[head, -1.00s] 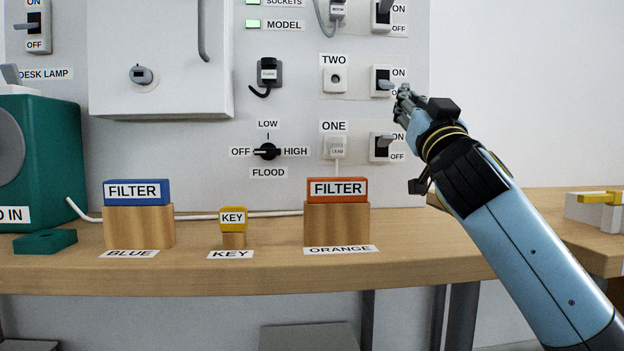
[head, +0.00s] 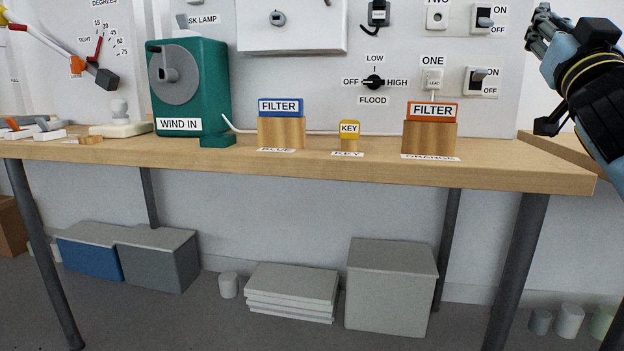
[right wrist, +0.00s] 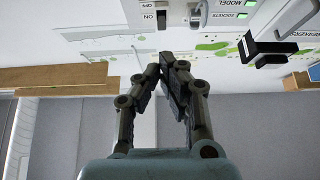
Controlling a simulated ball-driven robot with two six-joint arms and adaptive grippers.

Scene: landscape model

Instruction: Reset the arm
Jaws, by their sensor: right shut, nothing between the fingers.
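My right gripper (head: 540,28) is at the upper right of the head view, in front of the wall panel (head: 300,75) and above the right end of the bench. It also shows in the right wrist view (right wrist: 165,72), with its fingertips together and nothing between them. It is close to the ON/OFF switches (head: 483,17) but appears apart from them. A second switch (head: 480,80) sits lower, beside the ONE socket (head: 432,80). My left gripper is not in view.
The bench (head: 300,165) carries a blue filter (head: 281,106), a yellow key (head: 349,129) and an orange filter (head: 432,111) on wooden blocks. A green WIND IN box (head: 200,75) stands left. Grey boxes (head: 391,290) lie below the bench. Open floor lies in front.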

